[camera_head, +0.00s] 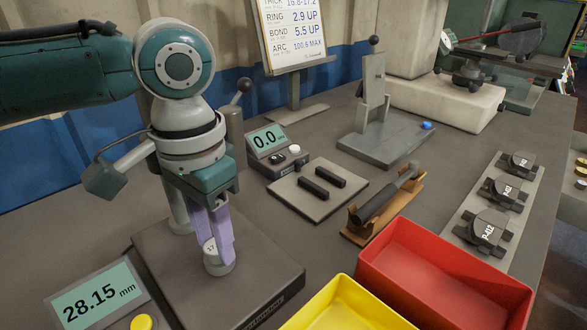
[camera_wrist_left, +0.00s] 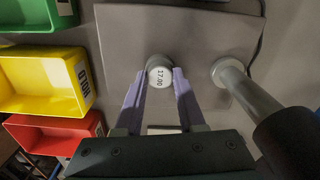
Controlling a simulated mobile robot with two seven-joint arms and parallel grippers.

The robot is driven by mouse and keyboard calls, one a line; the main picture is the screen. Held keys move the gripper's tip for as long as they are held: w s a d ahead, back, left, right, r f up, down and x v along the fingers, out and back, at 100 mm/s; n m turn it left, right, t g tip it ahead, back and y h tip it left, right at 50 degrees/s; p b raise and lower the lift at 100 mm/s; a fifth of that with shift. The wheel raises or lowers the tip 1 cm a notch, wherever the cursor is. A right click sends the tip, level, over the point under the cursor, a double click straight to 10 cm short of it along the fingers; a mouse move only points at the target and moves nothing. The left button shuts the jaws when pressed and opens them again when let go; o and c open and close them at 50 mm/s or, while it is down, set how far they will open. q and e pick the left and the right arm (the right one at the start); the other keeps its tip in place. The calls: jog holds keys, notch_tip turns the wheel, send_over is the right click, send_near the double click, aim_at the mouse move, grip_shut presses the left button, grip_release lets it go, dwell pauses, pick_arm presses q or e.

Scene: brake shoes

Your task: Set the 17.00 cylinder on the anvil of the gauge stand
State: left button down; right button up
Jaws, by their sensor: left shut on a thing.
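The 17.00 cylinder (camera_head: 210,246) is a small grey piece with a white labelled top; its label also reads in the left wrist view (camera_wrist_left: 161,77). My left gripper (camera_head: 219,243) points down with its two purple fingers shut on it. The gauge stand's dark base plate (camera_head: 262,277) lies below, with a round grey anvil (camera_head: 219,267) directly under the cylinder. I cannot tell whether the cylinder touches the anvil. The stand's post (camera_wrist_left: 233,80) rises beside the gripper in the left wrist view. My right gripper is not in view.
A display reading 28.15 mm (camera_head: 94,298) stands at the front left. Yellow (camera_head: 335,309) and red (camera_head: 440,262) bins are to the right of the base. A 0.0 display (camera_head: 268,139) and a pad with two dark bars (camera_head: 291,205) stand behind.

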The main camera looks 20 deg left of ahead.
pick_arm(q)
jog(key=shift+f, duration=0.1)
jog(key=c, duration=0.5)
grip_release()
notch_tip(320, 180, up, 12)
jog(key=p, duration=0.3)
jog(key=s+d+f+m+t+h, duration=0.2)
jog(key=s+d+f+h, duration=0.1)
jog(key=s+d+f, duration=0.6)
jog(key=s+a+n+t+y, duration=0.1)
jog(key=s+a+n+y, duration=0.1)
jog(key=s+a, duration=0.4)
jog(key=shift+s+r+n+t+y, duration=0.3)
jog(key=shift+s+r+n+y, duration=0.1)
jog(key=shift+s, duration=0.1)
